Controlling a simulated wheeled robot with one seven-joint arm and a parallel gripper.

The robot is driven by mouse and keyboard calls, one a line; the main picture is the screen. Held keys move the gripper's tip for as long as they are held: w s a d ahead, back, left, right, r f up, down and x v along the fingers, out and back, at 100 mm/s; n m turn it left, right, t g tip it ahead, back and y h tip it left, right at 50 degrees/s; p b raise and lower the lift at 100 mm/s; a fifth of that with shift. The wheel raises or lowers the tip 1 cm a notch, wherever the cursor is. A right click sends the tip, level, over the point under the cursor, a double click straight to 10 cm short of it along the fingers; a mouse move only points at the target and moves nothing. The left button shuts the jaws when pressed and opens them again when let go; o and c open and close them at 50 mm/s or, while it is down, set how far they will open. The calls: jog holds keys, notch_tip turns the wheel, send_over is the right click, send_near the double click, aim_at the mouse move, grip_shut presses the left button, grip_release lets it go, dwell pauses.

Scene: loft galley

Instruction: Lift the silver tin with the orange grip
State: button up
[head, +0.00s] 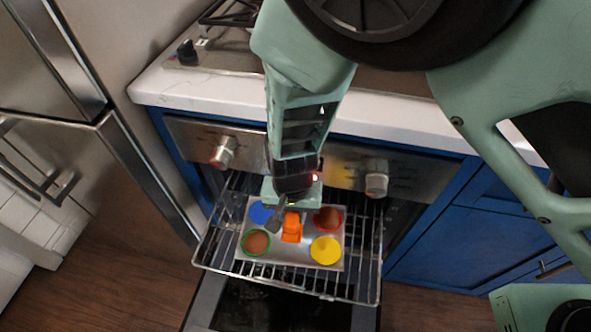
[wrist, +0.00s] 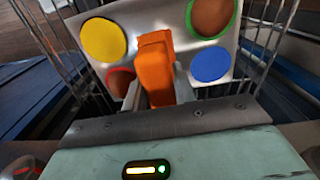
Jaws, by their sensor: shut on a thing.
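The silver tin (head: 295,256) is a flat metal tray with round coloured cups in it: blue, red, green-rimmed and yellow. An orange grip (head: 291,228) stands up in its middle. The tin also shows in the wrist view (wrist: 168,18), with the orange grip (wrist: 156,66) between my fingers. My gripper (head: 284,218) comes down from above and is shut on the orange grip. In the wrist view my gripper (wrist: 158,88) partly hides the red cup. I cannot tell whether the tin touches the rack under it.
A wire oven rack (head: 214,262) is pulled out around the tin, above the open oven door (head: 270,305). Control knobs (head: 376,184) and a white counter (head: 205,93) are behind. A steel fridge (head: 85,150) stands left, blue cabinets (head: 450,228) right.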

jog(key=shift+f, duration=0.1)
jog(key=shift+f+b, duration=0.55)
jog(key=shift+f, duration=0.3)
jog(key=shift+r, duration=0.15)
jog(key=shift+r+p, duration=2.95)
jog(key=shift+p, duration=0.25)
